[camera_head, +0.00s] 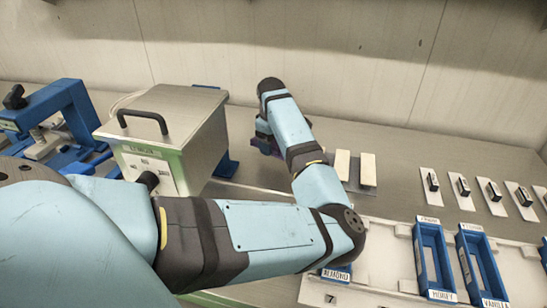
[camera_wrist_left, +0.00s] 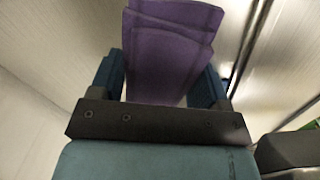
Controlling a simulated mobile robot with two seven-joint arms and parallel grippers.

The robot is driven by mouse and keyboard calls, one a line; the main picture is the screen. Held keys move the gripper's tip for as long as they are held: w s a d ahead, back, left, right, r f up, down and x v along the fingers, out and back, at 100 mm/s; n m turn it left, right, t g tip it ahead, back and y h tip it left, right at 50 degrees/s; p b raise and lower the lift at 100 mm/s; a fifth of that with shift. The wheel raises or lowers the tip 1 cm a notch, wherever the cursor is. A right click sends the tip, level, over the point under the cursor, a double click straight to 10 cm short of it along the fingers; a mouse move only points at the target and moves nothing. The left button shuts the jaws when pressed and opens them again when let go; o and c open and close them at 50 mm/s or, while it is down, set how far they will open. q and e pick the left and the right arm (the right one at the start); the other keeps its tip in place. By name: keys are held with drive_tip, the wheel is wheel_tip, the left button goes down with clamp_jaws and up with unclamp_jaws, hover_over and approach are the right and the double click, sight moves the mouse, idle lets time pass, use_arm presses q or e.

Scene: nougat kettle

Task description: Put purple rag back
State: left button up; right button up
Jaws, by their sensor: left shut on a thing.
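The purple rag (camera_wrist_left: 170,50) is folded in layers and sits between the two blue fingers of my left gripper (camera_wrist_left: 160,78) in the left wrist view. In the head view, only a small dark purple patch of the rag (camera_head: 266,147) shows beneath my left gripper (camera_head: 263,132). The gripper is shut on the rag, to the right of the metal kettle box, near the back of the bench. My left arm hides much of the gripper and the area around it. My right gripper is not in view.
A metal kettle box (camera_head: 182,122) with a black handle stands left of my gripper. A blue clamp device (camera_head: 65,125) is further left. Two pale bars (camera_head: 342,165) lie to the right. Blue labelled trays (camera_head: 433,262) sit at front right. A wall closes off the back.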

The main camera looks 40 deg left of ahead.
sight(273, 164)
use_arm(q)
drive_tip(key=shift+f, duration=2.95)
drive_tip(key=shift+f, duration=0.2)
drive_tip(key=o, duration=1.1)
drive_tip(key=shift+d+f, duration=0.1)
drive_tip(key=shift+f, duration=0.05)
drive_tip(key=shift+o, duration=0.2)
drive_tip(key=shift+f, duration=0.1)
drive_tip(key=shift+s, duration=0.15)
wheel_tip(273, 164, up, 13)
drive_tip(key=shift+s, duration=0.1)
drive_tip(key=shift+f, duration=0.1)
